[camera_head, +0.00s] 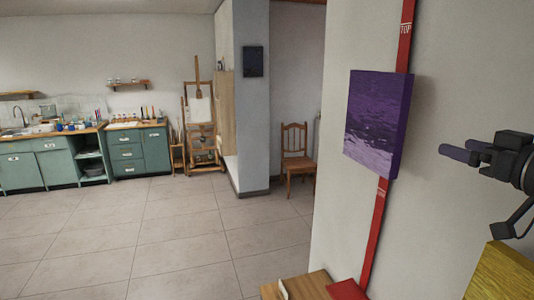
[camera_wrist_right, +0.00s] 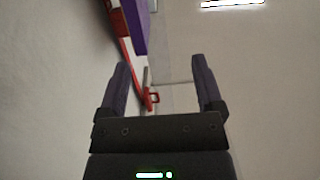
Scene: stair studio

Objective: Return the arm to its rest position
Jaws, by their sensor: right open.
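My right gripper (camera_head: 462,154) comes in from the right edge in the head view, in front of the pale wall and to the right of a purple canvas. In the right wrist view its two dark fingers (camera_wrist_right: 160,80) stand apart with nothing between them. The gripper is apart from the canvas. My left gripper is in neither view.
The purple canvas (camera_head: 374,125) is on the wall over a red vertical strip (camera_head: 377,215). A wooden surface (camera_head: 290,288) stands low in front, and a yellow block-like thing (camera_head: 500,275) is at bottom right. A chair (camera_head: 297,160) and open tiled floor lie beyond.

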